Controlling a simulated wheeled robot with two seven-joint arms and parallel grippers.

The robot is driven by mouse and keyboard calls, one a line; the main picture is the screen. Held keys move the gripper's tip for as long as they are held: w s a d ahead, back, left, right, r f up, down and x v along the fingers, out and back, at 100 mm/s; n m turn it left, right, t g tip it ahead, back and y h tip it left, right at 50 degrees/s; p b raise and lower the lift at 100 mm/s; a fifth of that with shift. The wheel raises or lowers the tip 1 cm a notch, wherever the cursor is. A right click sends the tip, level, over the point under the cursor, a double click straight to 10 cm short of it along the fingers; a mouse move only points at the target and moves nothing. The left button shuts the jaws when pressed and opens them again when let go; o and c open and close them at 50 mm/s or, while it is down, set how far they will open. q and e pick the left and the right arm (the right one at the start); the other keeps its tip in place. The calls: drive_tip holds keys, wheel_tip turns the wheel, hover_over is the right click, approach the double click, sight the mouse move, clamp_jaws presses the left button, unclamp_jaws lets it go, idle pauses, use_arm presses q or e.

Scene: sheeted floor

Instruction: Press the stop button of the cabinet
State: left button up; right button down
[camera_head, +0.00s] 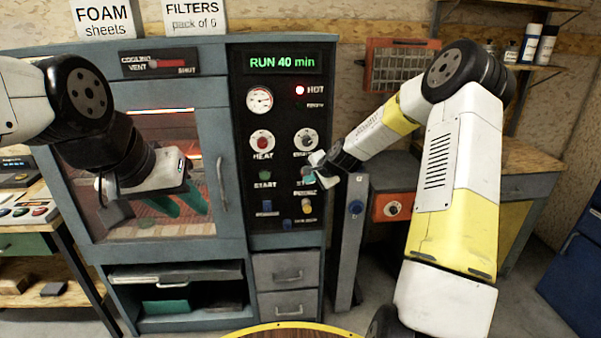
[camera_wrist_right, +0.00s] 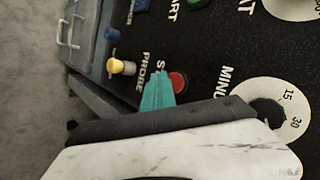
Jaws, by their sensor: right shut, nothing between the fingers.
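The cabinet (camera_head: 222,120) stands ahead with a black control panel (camera_head: 284,85) on its right side. The red stop button (camera_wrist_right: 178,81) shows in the right wrist view, partly behind my right gripper's teal fingertips (camera_wrist_right: 158,90). In the head view my right gripper (camera_head: 309,178) is at the panel right of the green start button (camera_head: 265,175) and hides the stop button. It is shut and empty. I cannot tell whether the fingertips touch the button. My left gripper (camera_head: 178,203) is open and empty in front of the cabinet's glass door.
Two knobs sit above the buttons. A yellow knob (camera_wrist_right: 121,67) and a blue knob (camera_head: 267,206) sit below. A grey post (camera_head: 347,240) stands right of the cabinet.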

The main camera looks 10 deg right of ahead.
drive_tip(key=shift+w, duration=0.1)
idle(0.5)
drive_tip(key=shift+w, duration=0.3)
drive_tip(key=shift+w, duration=0.4)
idle(0.5)
drive_tip(key=shift+s, duration=0.8)
drive_tip(key=shift+s, duration=2.55)
drive_tip(key=shift+r, duration=0.1)
